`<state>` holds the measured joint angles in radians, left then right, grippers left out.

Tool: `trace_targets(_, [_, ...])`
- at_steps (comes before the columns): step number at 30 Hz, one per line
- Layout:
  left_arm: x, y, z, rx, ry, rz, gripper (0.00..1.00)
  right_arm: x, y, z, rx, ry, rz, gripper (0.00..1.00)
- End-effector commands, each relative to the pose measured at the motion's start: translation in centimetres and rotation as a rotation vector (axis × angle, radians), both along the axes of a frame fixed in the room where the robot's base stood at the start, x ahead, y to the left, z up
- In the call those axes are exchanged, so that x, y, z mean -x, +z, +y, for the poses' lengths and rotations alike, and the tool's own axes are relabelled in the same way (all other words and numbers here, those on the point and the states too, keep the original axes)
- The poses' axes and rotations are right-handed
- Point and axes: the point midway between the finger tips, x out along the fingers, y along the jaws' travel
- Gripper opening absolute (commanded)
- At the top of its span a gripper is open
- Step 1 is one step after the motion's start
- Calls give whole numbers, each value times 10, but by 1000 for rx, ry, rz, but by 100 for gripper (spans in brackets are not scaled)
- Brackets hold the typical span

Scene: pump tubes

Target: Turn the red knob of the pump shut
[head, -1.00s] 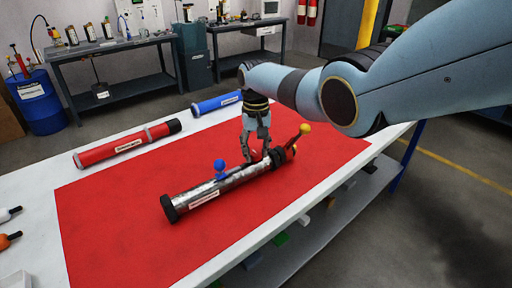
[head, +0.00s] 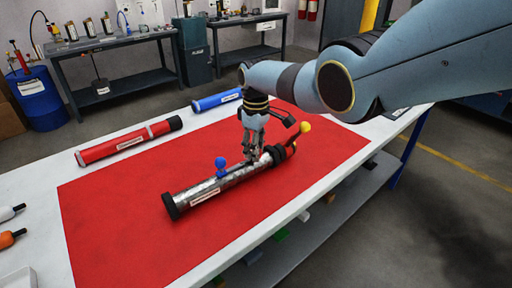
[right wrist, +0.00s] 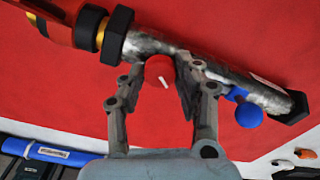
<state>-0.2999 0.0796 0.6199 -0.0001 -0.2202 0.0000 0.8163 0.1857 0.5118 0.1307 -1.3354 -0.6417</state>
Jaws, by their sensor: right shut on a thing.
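The pump (head: 205,192) is a silver tube with black end caps, lying on the red mat (head: 115,235). A blue knob (head: 220,167) stands on it towards the left end, and a lever with a yellow ball (head: 305,127) juts from the right end. My right gripper (head: 256,160) points down over the tube, right of the blue knob. In the right wrist view, its fingers (right wrist: 159,70) are shut on the red knob (right wrist: 158,67), which carries a white mark. The fingers hide the red knob in the head view. My left gripper is not in view.
A red tube (head: 125,143) and a blue tube (head: 215,101) lie along the far side of the white table (head: 30,180). The front of the mat is clear. White and orange handled tools (head: 10,238) lie at the left edge.

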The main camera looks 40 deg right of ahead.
Motion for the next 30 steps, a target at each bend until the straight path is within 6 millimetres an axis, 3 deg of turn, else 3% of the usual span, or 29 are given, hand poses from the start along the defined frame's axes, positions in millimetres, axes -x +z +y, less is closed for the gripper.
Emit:
trace_targets(9, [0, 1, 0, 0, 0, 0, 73, -1, 1, 0, 1, 134, -3, 0])
trace_targets(26, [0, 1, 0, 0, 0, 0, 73, -1, 1, 0, 0, 166, -2, 0])
trace_targets(27, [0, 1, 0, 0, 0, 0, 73, -1, 1, 0, 0, 166, -2, 33])
trace_targets(30, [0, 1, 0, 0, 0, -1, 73, -1, 1, 0, 0, 166, -2, 46])
